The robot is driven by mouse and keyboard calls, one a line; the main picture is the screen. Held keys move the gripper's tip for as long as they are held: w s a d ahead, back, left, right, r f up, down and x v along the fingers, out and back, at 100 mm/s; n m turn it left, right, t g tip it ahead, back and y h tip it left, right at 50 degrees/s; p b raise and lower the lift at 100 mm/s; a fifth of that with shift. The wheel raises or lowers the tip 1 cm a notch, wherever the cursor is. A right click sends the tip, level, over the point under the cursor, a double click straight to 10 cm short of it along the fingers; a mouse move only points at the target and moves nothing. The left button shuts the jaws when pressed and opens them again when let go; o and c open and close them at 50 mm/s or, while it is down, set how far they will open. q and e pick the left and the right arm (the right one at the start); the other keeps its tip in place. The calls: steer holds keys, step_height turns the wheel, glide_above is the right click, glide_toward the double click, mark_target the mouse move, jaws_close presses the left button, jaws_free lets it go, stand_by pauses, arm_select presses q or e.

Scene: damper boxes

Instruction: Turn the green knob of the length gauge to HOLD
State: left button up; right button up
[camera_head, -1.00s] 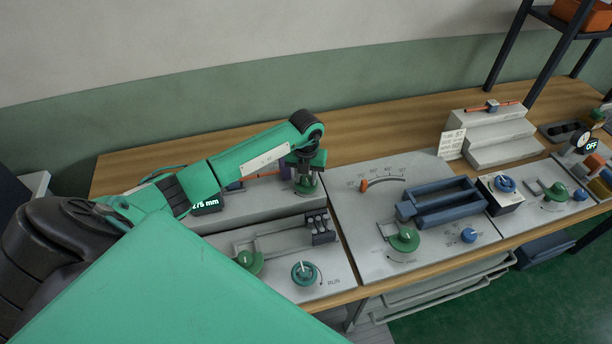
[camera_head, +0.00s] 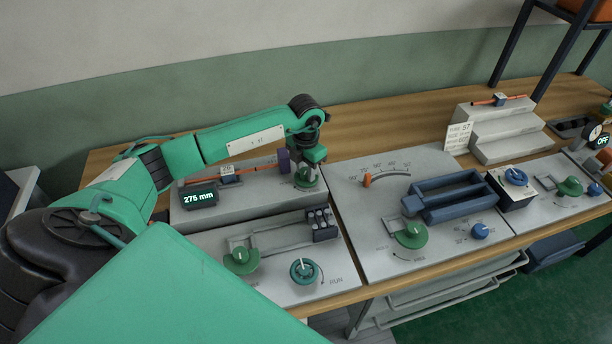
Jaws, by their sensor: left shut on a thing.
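The length gauge (camera_head: 200,208) is a grey raised block at the back left of the bench. Its display (camera_head: 198,197) reads 275 mm. The green knob (camera_head: 304,182) is at the gauge's right end. My left gripper (camera_head: 306,172) comes down from above and is shut on the green knob, hiding its upper part and any pointer. I cannot read a HOLD mark there. My right gripper is not in view.
In front is a grey panel with a green knob (camera_head: 241,261) and a teal knob (camera_head: 303,270) marked RUN. To the right, a panel holds a blue tray (camera_head: 447,198) and another green knob (camera_head: 411,235). A stepped grey block (camera_head: 500,130) stands at the back right.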

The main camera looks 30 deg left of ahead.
arm_select(q)
steer(key=m+b, duration=0.1)
steer(key=m, duration=0.1)
steer(key=m+b, duration=0.1)
steer(key=b, duration=0.1)
steer(key=shift+a+f+m, duration=0.1)
steer(key=shift+f+m, duration=0.1)
steer(key=shift+m, duration=0.2)
steer(key=m+b, duration=0.4)
steer(key=shift+r, duration=0.1)
steer(key=shift+w+r+m+b, duration=0.1)
steer(key=shift+r+m+b, duration=0.05)
steer(key=shift+m+b, duration=1.3)
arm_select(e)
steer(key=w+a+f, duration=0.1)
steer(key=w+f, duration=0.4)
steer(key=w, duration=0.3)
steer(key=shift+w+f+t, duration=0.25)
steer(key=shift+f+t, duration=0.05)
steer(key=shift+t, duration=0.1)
arm_select(q)
steer(key=shift+m, duration=0.25)
steer(key=o, duration=1)
steer(key=shift+c, duration=0.2)
steer(key=shift+r, duration=0.1)
